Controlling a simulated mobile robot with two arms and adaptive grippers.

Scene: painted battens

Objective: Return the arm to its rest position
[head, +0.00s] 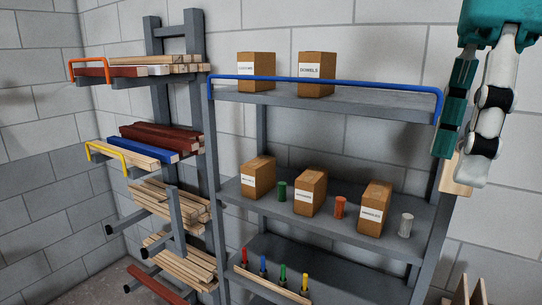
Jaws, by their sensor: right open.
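My right gripper (457,163) hangs down into the upper right of the head view, in front of the right end of the shelf unit. One finger is dark teal and the other is white with black joints. The fingers are apart, with nothing held between them. A pale wooden piece (456,184) shows behind the fingertips; its upper part is hidden, and I cannot tell what it belongs to. My left gripper is not in view.
A grey shelf unit (345,98) with a blue front rail holds cardboard boxes (317,74) and small cylinders. To its left, a rack (196,90) holds painted and plain battens. Block wall (390,55) is bare between the upper boxes and my gripper.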

